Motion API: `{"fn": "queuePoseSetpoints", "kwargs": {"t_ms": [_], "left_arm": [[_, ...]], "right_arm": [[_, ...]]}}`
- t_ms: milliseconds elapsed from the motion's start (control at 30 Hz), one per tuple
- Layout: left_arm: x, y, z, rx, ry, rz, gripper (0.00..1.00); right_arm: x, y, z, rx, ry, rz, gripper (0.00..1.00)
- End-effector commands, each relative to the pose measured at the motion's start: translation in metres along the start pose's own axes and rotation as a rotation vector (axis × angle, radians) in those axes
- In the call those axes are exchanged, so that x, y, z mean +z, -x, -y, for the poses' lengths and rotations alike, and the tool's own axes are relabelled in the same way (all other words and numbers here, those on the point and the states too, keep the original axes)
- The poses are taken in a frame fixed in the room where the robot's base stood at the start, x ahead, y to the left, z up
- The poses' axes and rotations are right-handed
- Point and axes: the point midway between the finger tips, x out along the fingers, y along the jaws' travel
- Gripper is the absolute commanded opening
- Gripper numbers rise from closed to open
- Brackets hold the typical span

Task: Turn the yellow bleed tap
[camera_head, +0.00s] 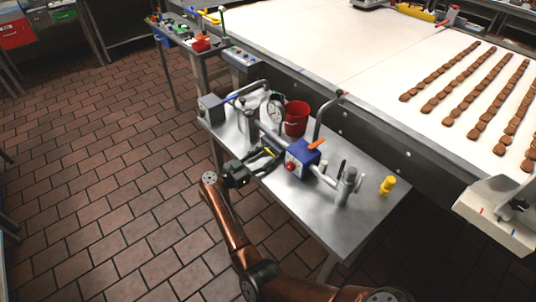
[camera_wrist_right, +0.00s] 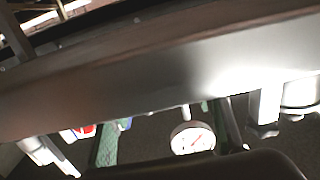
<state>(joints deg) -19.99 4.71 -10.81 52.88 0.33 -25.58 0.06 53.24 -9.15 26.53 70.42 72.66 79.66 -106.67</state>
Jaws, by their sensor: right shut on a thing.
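A small yellow part, which looks like the bleed tap (camera_head: 268,151), shows at the fingertips of my right gripper (camera_head: 266,158) in the head view. It sits low on the pipework in front of the round gauge (camera_head: 276,111). My right gripper is shut on it, and the dark fingers hide most of it. In the right wrist view the gauge (camera_wrist_right: 192,138) shows near the lower middle, but the tap cannot be made out there. My left gripper is not in view.
The steel table (camera_head: 345,225) holds a red bucket (camera_head: 296,120), a blue box (camera_head: 302,157) with an orange lever, grey pipes and a separate yellow piece (camera_head: 388,185). A white conveyor (camera_head: 330,45) with rows of brown biscuits runs behind. The tiled floor at left is clear.

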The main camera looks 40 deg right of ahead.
Motion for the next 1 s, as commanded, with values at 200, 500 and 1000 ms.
{"fn": "queuePoseSetpoints", "kwargs": {"t_ms": [200,500,1000], "left_arm": [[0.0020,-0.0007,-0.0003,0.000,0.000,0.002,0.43],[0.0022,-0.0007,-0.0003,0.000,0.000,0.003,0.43],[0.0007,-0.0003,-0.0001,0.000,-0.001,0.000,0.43]], "right_arm": [[0.0000,0.0001,0.0003,-0.001,-0.019,-0.002,0.23],[0.0001,0.0004,0.0004,-0.001,-0.017,-0.001,0.58],[0.0007,0.0099,0.0007,-0.002,-0.015,0.001,0.65]]}}
